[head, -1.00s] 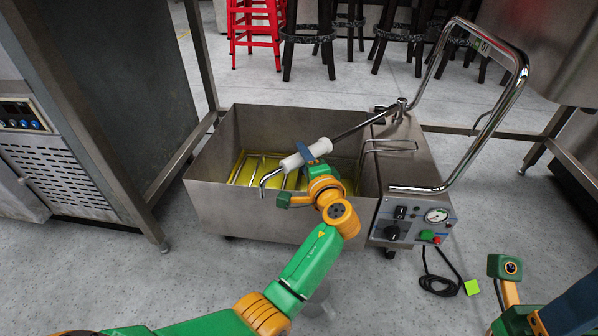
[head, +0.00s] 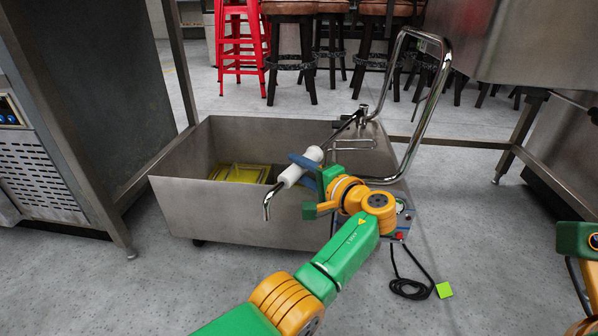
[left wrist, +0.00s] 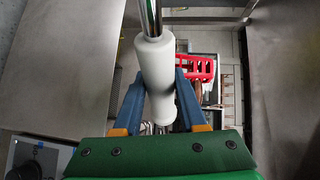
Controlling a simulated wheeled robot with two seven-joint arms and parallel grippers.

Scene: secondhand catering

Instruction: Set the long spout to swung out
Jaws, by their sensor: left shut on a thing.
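The long spout (head: 344,128) is a thin metal tube on a pivot at the back right of a steel tub (head: 225,205). It reaches toward the front left, and its bent tip (head: 268,204) now hangs out past the tub's front wall. My left gripper (head: 306,172) is shut on the spout's white sleeve (head: 291,175). In the left wrist view the blue fingers (left wrist: 158,100) stand on both sides of the white sleeve (left wrist: 156,65). Part of my right gripper (head: 580,240) shows at the right edge; its fingers are hidden.
A chrome push handle (head: 424,110) rises at the tub's right. The control panel (head: 404,215) is partly hidden by my left arm. A black cable (head: 410,288) lies on the floor at the right. Steel tables stand left and right, with stools (head: 240,40) behind.

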